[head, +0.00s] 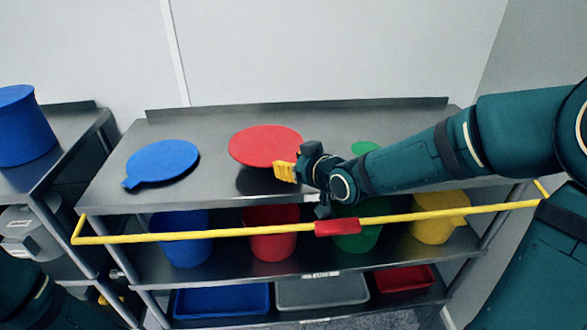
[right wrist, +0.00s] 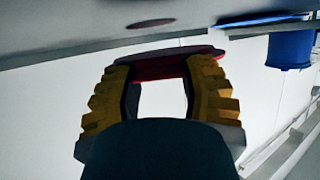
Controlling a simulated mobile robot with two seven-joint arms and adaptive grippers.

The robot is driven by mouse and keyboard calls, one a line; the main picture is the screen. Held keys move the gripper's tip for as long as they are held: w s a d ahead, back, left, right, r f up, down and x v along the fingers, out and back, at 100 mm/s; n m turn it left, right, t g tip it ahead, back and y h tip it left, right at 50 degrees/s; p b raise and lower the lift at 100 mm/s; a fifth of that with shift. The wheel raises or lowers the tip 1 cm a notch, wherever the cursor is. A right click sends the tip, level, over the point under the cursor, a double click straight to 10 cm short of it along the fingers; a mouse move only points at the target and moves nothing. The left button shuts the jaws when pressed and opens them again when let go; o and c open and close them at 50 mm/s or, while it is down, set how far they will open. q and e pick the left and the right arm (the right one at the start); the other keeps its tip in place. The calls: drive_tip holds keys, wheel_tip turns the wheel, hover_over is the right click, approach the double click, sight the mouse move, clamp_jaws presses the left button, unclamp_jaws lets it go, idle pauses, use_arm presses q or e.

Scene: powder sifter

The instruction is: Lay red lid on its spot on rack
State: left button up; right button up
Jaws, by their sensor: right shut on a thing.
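The red lid (head: 264,145) is a flat round disc, held roughly level over the middle of the rack's top shelf (head: 225,120). A dark shadow or reflection lies on the shelf beneath it, and it looks raised a little above the metal. My right gripper (head: 284,171) is shut on the lid's near edge, where the yellow fingers cover its handle. The right wrist view also shows the red lid (right wrist: 165,66) between the fingers (right wrist: 160,90). My left gripper does not show; only part of my left arm is at the bottom left.
A blue lid (head: 162,160) lies left on the top shelf. A green lid (head: 364,147) is partly hidden behind my right arm. Coloured buckets stand below, with trays (head: 322,291) on the bottom shelf. A yellow bar (head: 190,237) crosses the front. Another table (head: 75,150) stands left.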

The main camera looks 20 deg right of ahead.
sight(293, 159)
drive_tip(key=shift+w+d+f, duration=0.2)
drive_tip(key=shift+w+d, duration=0.05)
drive_tip(key=shift+w, duration=0.5)
drive_tip(key=shift+w+d+f, duration=0.15)
drive_tip(key=shift+w+d, duration=0.05)
drive_tip(key=shift+w, duration=0.55)
drive_tip(key=shift+f+b, duration=1.75)
drive_tip(key=shift+b, duration=0.2)
drive_tip(key=o, duration=1.2)
wheel_tip(293, 159, up, 10)
